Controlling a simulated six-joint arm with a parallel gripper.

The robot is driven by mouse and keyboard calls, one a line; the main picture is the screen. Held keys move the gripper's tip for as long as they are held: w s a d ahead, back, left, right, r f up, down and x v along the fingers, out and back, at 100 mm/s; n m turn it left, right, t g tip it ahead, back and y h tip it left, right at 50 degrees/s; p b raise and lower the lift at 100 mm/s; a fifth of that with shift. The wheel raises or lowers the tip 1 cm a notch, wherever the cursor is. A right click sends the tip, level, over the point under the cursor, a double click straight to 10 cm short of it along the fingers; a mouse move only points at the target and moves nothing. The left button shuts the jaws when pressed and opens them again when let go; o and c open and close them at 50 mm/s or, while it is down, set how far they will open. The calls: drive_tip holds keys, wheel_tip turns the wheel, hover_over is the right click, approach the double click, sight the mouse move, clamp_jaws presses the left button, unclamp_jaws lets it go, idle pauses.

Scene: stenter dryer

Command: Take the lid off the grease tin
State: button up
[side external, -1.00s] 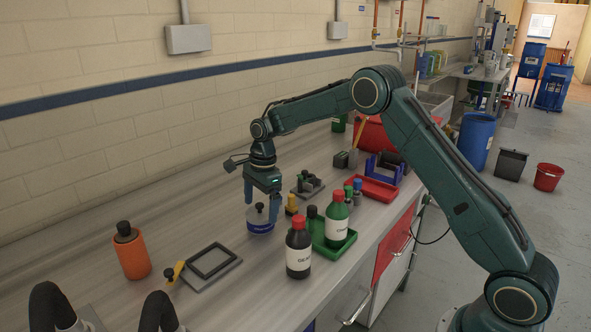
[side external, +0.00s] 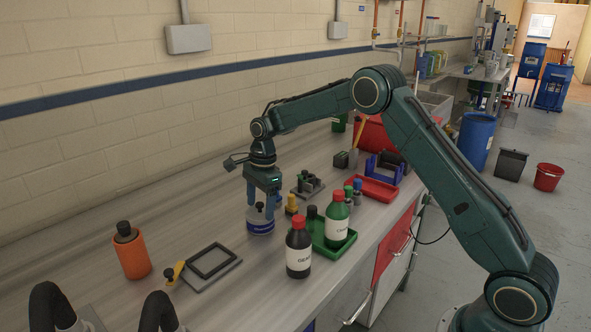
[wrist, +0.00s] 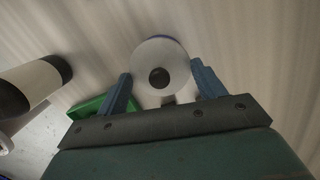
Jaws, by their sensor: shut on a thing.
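The grease tin (side external: 260,228) is a short round tin with a blue band, standing on the bench in the side view. Its pale round lid (wrist: 160,93) has a black knob (wrist: 158,77) in the middle. The lid sits on the tin, and a thin blue edge of the tin shows past it in the wrist view. My gripper (side external: 261,207) points down over the tin. Its blue fingers (wrist: 162,72) stand on either side of the lid and are shut on it. The exact contact of the fingertips is hard to see.
A dark bottle (side external: 298,252) and a green tray (side external: 333,252) with a green bottle (side external: 337,220) stand close on the right. Bench toward the wall is clear.

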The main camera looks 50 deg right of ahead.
sight(277, 253)
wheel_tip(277, 253, up, 10)
drive_tip(key=shift+f, duration=0.1)
idle(0.4)
idle(0.5)
drive_tip(key=s+a+r+n, duration=0.2)
drive_tip(key=s+r+n, duration=0.1)
drive_tip(key=s+n, duration=0.1)
drive_tip(key=s+a+r+n+g, duration=0.1)
drive_tip(key=s+a+r+n, duration=0.1)
drive_tip(key=s+n, duration=0.3)
drive_tip(key=shift+s+a+r, duration=0.3)
drive_tip(key=shift+s+r, duration=0.1)
wheel_tip(277, 253, down, 16)
drive_tip(key=shift+r, duration=0.1)
idle(0.5)
drive_tip(key=shift+f, duration=2.1)
